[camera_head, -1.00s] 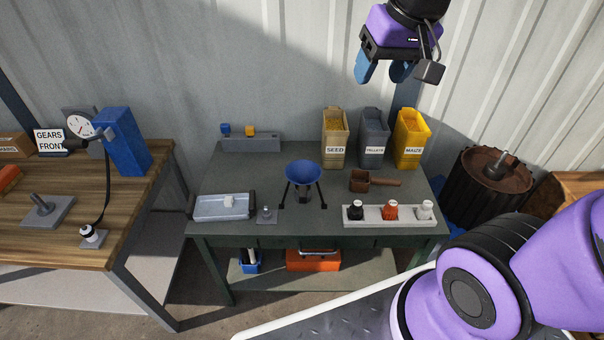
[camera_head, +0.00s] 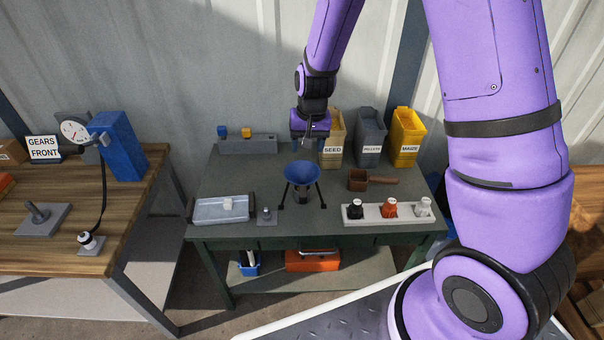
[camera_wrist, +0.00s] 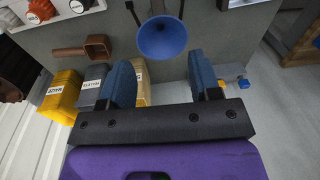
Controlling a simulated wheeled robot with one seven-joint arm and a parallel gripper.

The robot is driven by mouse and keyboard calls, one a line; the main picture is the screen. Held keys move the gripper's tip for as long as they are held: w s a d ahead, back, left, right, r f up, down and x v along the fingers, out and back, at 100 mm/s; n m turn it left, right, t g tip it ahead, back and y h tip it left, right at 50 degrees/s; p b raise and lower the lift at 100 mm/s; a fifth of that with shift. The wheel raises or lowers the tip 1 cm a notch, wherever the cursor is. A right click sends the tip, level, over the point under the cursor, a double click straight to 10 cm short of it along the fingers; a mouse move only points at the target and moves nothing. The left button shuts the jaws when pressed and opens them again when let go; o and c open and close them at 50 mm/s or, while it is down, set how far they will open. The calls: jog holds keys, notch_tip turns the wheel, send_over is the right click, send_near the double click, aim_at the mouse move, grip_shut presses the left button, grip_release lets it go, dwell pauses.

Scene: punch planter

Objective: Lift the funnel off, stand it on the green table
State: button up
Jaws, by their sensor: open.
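The funnel (camera_head: 302,173) is a blue cone, mouth up, in a black-legged stand in the middle of the green table (camera_head: 240,182). A small dark part shows under the cone; its detail is too small to tell.
Seed (camera_head: 333,140), pellet (camera_head: 369,136) and maize (camera_head: 405,138) bins stand at the back right.

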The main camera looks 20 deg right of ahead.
send_over(303, 192)
jog(key=shift+m+g+h, duration=0.3)
jog(key=shift+g, duration=0.1)
notch_tip(303, 192, down, 11)
jog(key=shift+r, duration=0.15)
notch_tip(303, 192, down, 11)
jog(key=shift+f, duration=0.1)
grip_shut()
jog(key=shift+r, duration=5.05)
